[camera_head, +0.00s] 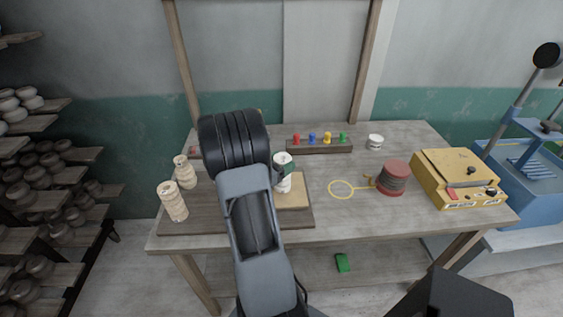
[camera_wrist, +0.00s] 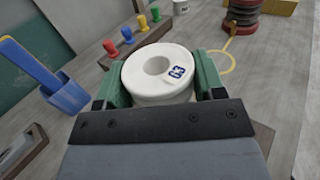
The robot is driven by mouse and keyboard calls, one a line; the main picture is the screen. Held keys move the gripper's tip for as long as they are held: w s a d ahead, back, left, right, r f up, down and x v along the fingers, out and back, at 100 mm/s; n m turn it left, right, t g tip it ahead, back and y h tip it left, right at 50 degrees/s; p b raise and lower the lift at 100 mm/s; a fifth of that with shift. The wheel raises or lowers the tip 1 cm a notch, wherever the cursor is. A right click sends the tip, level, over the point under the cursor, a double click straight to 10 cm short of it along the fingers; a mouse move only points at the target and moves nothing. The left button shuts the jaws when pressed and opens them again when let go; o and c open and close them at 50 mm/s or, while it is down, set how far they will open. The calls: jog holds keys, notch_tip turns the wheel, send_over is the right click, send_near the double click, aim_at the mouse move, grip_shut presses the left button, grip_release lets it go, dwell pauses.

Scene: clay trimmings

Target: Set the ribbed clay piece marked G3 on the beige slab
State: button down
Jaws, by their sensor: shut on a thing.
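My gripper (camera_wrist: 163,84) is shut on a pale, round clay piece (camera_wrist: 148,84) with a hole in its top. Green pads press on its two sides. A blue-and-white label on its top looks like G3, but it is small and turned. In the head view the held piece (camera_head: 283,181) is upright at the beige slab (camera_head: 296,194), partly hidden by my arm. I cannot tell whether its base touches the slab. Two ribbed beige pieces, a front one (camera_head: 172,203) and a back one (camera_head: 185,175), stand to the left.
The slab lies on a dark board (camera_head: 222,219) on the wooden table (camera_head: 345,216). A rack of coloured pegs (camera_head: 320,148), a white cup (camera_head: 375,142), a red spool (camera_head: 393,178) with a yellow loop, and a yellow box (camera_head: 458,180) stand behind and right. The table's front middle is clear.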

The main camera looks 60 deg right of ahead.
dwell(0.3)
jog(key=shift+f, duration=0.2)
jog(key=shift+c, duration=1.1)
grip_release()
